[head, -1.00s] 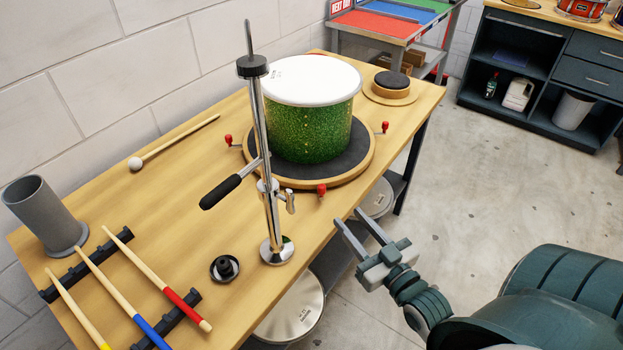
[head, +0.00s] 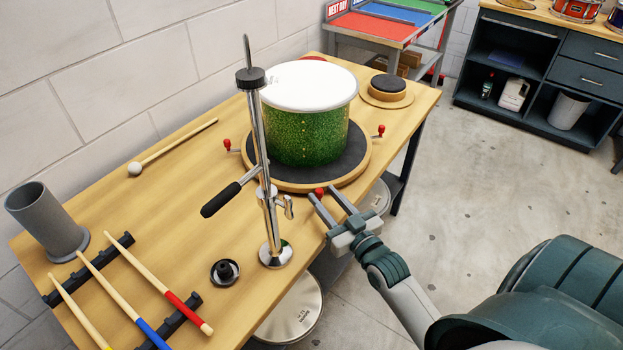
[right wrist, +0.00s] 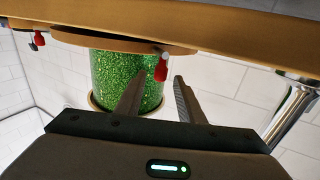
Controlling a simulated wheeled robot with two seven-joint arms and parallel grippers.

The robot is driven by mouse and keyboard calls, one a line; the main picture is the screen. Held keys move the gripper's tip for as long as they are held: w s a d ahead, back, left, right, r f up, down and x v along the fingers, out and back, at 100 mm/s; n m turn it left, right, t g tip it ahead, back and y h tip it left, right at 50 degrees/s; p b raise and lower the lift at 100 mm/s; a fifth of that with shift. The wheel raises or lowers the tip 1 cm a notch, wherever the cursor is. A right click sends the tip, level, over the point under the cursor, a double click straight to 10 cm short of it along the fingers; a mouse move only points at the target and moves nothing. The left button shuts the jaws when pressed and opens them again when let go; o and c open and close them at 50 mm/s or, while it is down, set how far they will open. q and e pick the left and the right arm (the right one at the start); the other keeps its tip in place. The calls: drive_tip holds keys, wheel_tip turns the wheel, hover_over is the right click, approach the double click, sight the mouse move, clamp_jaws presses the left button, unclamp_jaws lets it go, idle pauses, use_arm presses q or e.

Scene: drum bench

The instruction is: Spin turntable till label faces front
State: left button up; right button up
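A green sparkle drum (head: 308,135) with a white head (head: 308,85) stands on a round turntable (head: 262,172) with a dark top and wooden rim. A small dark print shows at the head's left edge; I cannot make out a label on the drum's side. Red-knobbed handles stick out at the left (head: 227,145), right (head: 381,130) and front (head: 319,191). My right gripper (head: 322,195) is open at the front knob. In the right wrist view the knob (right wrist: 161,69) appears between the open fingers (right wrist: 156,88), apart from them. My left gripper is out of view.
A chrome stand (head: 262,170) with a black-gripped lever (head: 220,200) rises left of my right gripper, close by. Drumsticks (head: 120,295), a grey cup (head: 45,220) and a mallet (head: 175,145) lie farther left. A small round pad (head: 388,85) sits at the bench's back right.

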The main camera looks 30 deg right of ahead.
sight(311, 182)
drive_tip(key=w+p, duration=0.1)
drive_tip(key=w, duration=0.5)
drive_tip(key=shift+w, duration=0.5)
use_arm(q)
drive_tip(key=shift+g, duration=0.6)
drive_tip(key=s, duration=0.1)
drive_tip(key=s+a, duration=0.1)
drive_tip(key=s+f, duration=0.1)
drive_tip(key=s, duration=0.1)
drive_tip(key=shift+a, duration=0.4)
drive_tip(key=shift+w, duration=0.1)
